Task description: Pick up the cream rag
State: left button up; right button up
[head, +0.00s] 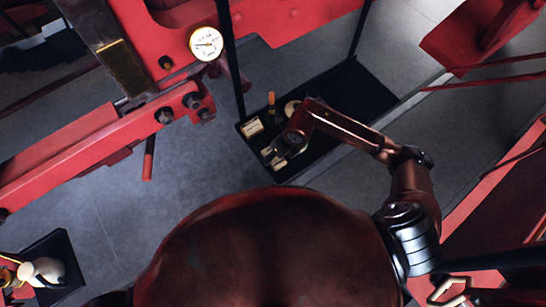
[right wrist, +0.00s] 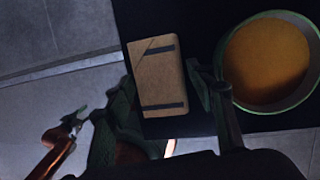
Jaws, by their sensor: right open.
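The cream rag (right wrist: 158,72) lies folded flat on a dark tray (right wrist: 195,20) in the right wrist view. It looks tan in the dim light and has two dark bands across it. My right gripper (right wrist: 166,100) is open above it, with one finger on either side. In the head view my right gripper (head: 286,150) is over the near left end of the tray. Pale patches show beside its fingers there, but the arm partly covers them. What seems to be my left gripper (right wrist: 76,120) appears small at the lower left of the right wrist view; its fingers are unclear.
A green-rimmed bowl (right wrist: 303,97) with an orange-brown inside stands close to the right finger. In the head view a pale block (head: 252,127) and a bottle (head: 271,102) stand on the tray. Red machinery with a gauge (head: 206,44) rises behind. Grey floor lies left.

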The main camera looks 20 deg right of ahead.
jog(key=shift+c, duration=0.3)
jog(key=c, duration=0.7)
jog(key=shift+c, duration=0.2)
jog(key=shift+r, duration=0.1)
jog(key=shift+r, duration=0.3)
notch_tip(320, 180, up, 2)
jog(key=shift+r+b, duration=0.25)
jog(key=shift+b, duration=0.35)
jog(key=s+d+r, duration=0.1)
jog(key=s+r, duration=0.8)
jog(key=s, duration=0.5)
jog(key=shift+r, duration=0.4)
